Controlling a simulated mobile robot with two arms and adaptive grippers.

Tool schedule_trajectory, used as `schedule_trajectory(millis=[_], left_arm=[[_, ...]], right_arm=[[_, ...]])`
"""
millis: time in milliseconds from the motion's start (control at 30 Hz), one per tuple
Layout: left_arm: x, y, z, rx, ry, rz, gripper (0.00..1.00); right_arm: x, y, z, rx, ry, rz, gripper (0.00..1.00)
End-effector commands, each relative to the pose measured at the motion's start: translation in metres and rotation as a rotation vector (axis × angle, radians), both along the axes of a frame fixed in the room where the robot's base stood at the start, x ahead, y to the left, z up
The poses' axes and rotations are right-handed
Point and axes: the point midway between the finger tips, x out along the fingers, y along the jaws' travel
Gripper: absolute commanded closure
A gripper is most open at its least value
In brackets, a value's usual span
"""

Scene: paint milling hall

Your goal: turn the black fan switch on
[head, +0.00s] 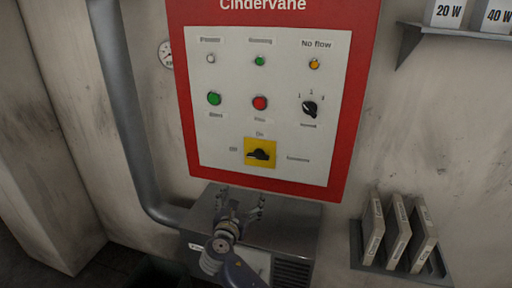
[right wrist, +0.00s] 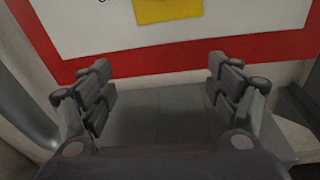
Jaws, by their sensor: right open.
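A black rotary switch (head: 259,154) sits on a yellow plate (head: 250,142) low on the white control panel. Its handle lies roughly level, with "Off" at its left and "On" above it. A second black knob (head: 309,109) with numbers around it sits higher at the right. My right gripper (head: 242,202) is open and empty, below the yellow plate and apart from the switch. In the right wrist view the fingers (right wrist: 160,80) are spread, with the bottom of the yellow plate (right wrist: 167,10) above them; the switch is out of that view. My left gripper is not in view.
The panel has a red frame (head: 346,130), a green button (head: 214,98), a red button (head: 260,102) and small lamps. A grey metal box (head: 295,220) stands below it. A pipe (head: 120,110) runs at the left. A rack with upright slabs (head: 398,235) is at the right.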

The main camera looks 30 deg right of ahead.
Motion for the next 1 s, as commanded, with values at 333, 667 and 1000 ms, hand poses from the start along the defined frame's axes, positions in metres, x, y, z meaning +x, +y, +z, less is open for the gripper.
schedule_trajectory(millis=[333, 667, 1000], left_arm=[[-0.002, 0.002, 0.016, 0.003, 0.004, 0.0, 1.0], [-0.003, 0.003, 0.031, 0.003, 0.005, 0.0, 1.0], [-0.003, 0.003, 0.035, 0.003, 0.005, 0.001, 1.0]], right_arm=[[0.001, -0.021, 0.083, -0.164, -0.008, -0.073, 0.18], [0.042, -0.068, 0.083, -0.162, -0.008, -0.071, 0.18], [0.062, -0.091, 0.08, -0.158, -0.009, -0.069, 0.18]])
